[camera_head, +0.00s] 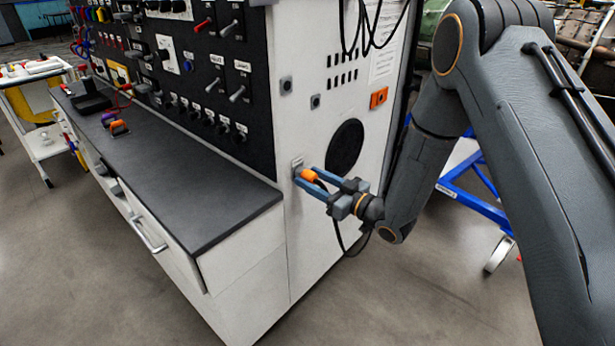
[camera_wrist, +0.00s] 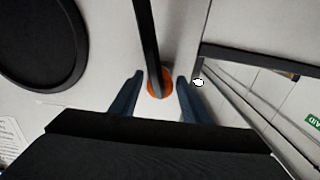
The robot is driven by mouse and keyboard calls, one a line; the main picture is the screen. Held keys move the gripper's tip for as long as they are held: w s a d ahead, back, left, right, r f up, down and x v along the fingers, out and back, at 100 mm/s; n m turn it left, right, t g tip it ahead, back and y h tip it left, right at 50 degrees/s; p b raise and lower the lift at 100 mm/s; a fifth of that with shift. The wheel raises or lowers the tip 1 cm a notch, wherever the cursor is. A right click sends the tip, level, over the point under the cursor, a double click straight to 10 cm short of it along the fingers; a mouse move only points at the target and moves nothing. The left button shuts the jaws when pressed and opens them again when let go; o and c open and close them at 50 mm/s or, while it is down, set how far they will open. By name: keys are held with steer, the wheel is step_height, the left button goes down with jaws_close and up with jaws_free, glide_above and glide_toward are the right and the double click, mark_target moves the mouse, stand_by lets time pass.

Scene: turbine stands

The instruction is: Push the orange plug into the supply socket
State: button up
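The orange plug (camera_head: 309,175) is at the white side panel of the console, beside a small grey fitting (camera_head: 297,163) that may be the supply socket. How deep the plug sits in it cannot be told. My gripper (camera_head: 308,182) has its blue fingers on either side of the plug. In the wrist view, my gripper (camera_wrist: 160,82) shows a narrow gap between each finger and the orange plug (camera_wrist: 166,92), so it looks open around it. A black cable (camera_wrist: 147,40) crosses in front of the plug and hides part of it.
The console's white side panel (camera_head: 325,125) carries a round black vent (camera_head: 346,147), an orange fitting (camera_head: 378,97) and hanging black cables. A dark worktop (camera_head: 180,190) juts out at left. A blue wheeled frame (camera_head: 470,195) stands at right behind my arm.

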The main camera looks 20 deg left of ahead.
mark_target(315, 180)
jaws_close()
steer(key=shift+s+d, duration=0.25)
steer(key=shift+d, duration=0.45)
steer(key=shift+p+v, duration=0.5)
steer(key=shift+v, duration=0.85)
